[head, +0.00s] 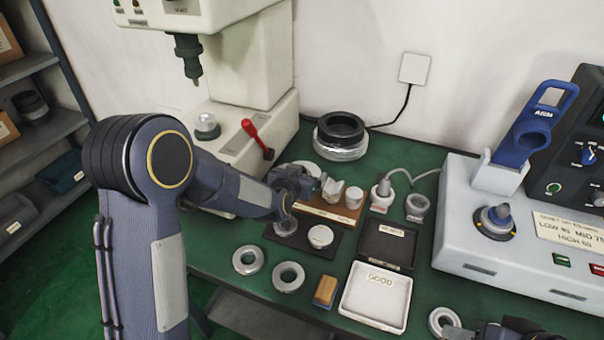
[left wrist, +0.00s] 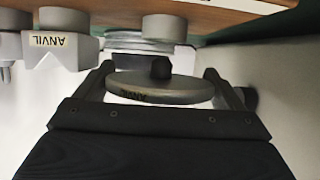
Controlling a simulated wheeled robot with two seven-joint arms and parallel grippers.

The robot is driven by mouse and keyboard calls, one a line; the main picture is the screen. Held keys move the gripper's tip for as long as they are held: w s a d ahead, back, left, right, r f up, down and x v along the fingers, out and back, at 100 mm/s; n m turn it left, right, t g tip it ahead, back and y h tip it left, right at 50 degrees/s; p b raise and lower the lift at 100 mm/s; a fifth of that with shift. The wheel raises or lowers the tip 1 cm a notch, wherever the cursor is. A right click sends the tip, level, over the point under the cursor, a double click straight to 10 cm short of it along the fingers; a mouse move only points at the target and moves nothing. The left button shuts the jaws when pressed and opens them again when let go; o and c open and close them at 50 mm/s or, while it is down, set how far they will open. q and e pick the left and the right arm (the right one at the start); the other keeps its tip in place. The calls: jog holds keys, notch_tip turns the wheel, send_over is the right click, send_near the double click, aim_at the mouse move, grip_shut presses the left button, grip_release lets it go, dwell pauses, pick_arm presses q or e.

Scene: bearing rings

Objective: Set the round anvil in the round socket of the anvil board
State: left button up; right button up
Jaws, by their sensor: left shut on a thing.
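The round anvil (left wrist: 150,92), a grey disc marked ANVIL with a short dark stem, is between the fingers of my left gripper (left wrist: 160,84). The left wrist view appears upside down, so the stem points down. In the head view my left gripper (head: 312,183) is at the left end of the brown anvil board (head: 333,212) and largely hides the held disc. The board carries a notched V anvil (left wrist: 62,48) and a pale cylinder (left wrist: 164,27). I cannot make out the round socket. Dark parts of my right gripper (head: 508,329) show at the bottom right.
A press (head: 245,60) stands behind. A ring stack (head: 341,138) lies beyond the board. In front are a dark plate with discs (head: 302,240), loose rings (head: 288,277), a GOOD tray (head: 376,318) and a dark tray (head: 388,243). A heater unit (head: 520,235) stands right.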

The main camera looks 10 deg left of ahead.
jog(key=shift+f, duration=0.3)
jog(key=shift+r, duration=0.15)
jog(key=shift+r, duration=0.25)
jog(key=shift+f+b, duration=0.7)
jog(key=shift+f, duration=0.2)
dwell(1.9)
jog(key=shift+r, duration=0.25)
jog(key=shift+f+b, duration=0.7)
jog(key=shift+f, duration=0.25)
dwell(1.4)
jog(key=shift+r, duration=0.15)
jog(key=shift+r+p, duration=0.3)
jog(key=shift+p, duration=0.15)
